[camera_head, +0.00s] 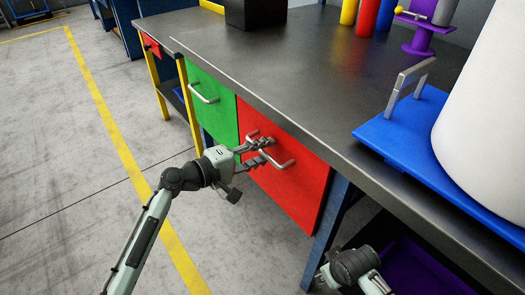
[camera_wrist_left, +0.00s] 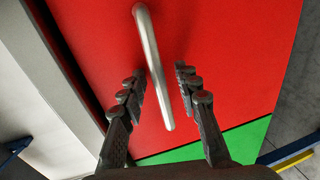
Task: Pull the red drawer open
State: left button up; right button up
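The red drawer (camera_head: 303,185) sits under the dark worktop, and its front looks flush with the green one beside it. Its silver bar handle (camera_head: 288,164) is partly hidden by my left gripper (camera_head: 268,151). In the left wrist view, the handle (camera_wrist_left: 150,45) runs between the two spread fingers of the gripper (camera_wrist_left: 160,82), with a visible gap on each side. The red front (camera_wrist_left: 235,60) fills most of that view behind them.
A green drawer (camera_head: 207,100) with its own handle is to the left. On the worktop (camera_head: 290,75) stand a blue tray (camera_head: 400,135) with a large white cylinder (camera_head: 490,120), several coloured bobbins and a black box (camera_head: 255,14). The floor in front is clear.

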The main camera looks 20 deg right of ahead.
pick_arm(q)
jog(key=shift+c, duration=0.5)
grip_shut()
jog(key=f+v, duration=0.2)
jog(key=v, duration=1)
jog(key=a+f+b+v, duration=0.1)
jog(key=f+v, duration=0.2)
jog(key=v, duration=1)
jog(key=shift+s, duration=0.15)
pick_arm(e)
jog(key=shift+s+a+r, duration=0.25)
jog(key=shift+r, duration=0.35)
jog(key=shift+s+a+r, duration=0.2)
jog(key=shift+a+r, duration=0.1)
jog(key=shift+r, duration=0.25)
jog(key=shift+s+a+r, duration=0.25)
jog(key=shift+r, duration=0.35)
pick_arm(q)
jog(key=shift+a+f, duration=0.1)
jog(key=shift+f, duration=0.05)
